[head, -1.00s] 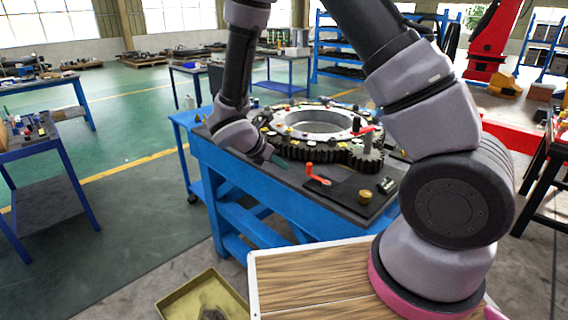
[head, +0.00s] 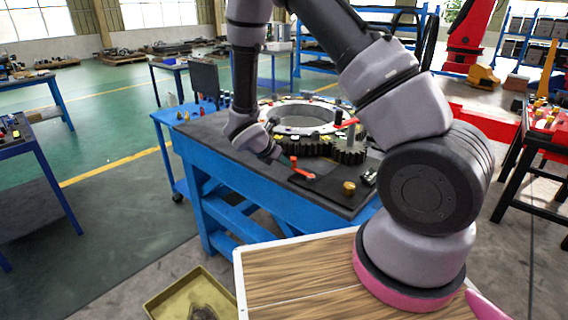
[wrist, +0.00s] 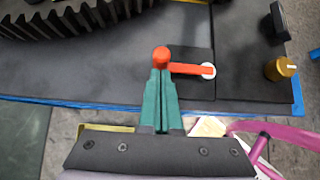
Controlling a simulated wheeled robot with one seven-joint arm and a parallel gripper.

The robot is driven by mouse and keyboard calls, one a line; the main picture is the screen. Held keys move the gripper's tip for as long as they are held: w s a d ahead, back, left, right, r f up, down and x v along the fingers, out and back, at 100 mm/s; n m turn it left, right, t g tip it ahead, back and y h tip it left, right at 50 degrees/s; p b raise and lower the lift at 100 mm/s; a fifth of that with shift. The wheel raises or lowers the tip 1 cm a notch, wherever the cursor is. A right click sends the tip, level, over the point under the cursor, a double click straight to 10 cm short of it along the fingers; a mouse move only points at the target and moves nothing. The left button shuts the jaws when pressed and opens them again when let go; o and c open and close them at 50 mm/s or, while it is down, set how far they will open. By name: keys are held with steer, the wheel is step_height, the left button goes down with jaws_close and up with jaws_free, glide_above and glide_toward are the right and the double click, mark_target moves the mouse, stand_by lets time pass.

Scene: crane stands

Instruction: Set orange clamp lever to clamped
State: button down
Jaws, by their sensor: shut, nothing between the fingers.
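The orange clamp lever (wrist: 186,68) lies over a dark plate on the bench. Its round knob (wrist: 161,54) is at the left end and its pale pivot (wrist: 208,71) at the right end in the wrist view. In the head view the lever (head: 304,174) is at the bench's near side, in front of the gear. My gripper (wrist: 160,74) has its green fingers shut together and empty. Their tips are right at the knob in the wrist view; I cannot tell whether they touch it. In the head view my gripper (head: 285,161) is just left of the lever.
A large dark gear ring (head: 310,118) with small parts on it stands behind the lever. A brass knob (wrist: 281,69) and a dark block (wrist: 279,22) are to the right. The blue bench's (head: 245,184) front edge is close. The dark top around the lever is mostly clear.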

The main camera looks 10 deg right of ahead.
steer(key=shift+w+d+m+g+h, duration=0.2)
steer(key=shift+w+m+g+h, duration=0.15)
steer(key=shift+m, duration=0.25)
steer(key=shift+w+d+m+g+h, duration=0.25)
steer(key=shift+w+d+m+g, duration=0.25)
steer(key=shift+w+m+g, duration=0.45)
steer(key=shift+w+d+m+g, duration=0.2)
steer(key=shift+d+m+g, duration=0.25)
steer(key=shift+m, duration=0.5)
steer(key=d+m+g, duration=0.1)
steer(key=w+d+m+g, duration=0.1)
steer(key=m, duration=0.1)
steer(key=shift+w+d+m+g+h, duration=0.1)
steer(key=shift+w+m+g+h, duration=0.05)
steer(key=shift+m+g+h, duration=0.2)
steer(key=shift+w+d+m+g, duration=0.25)
steer(key=shift+d+m+g, duration=0.85)
steer(key=shift+m, duration=0.25)
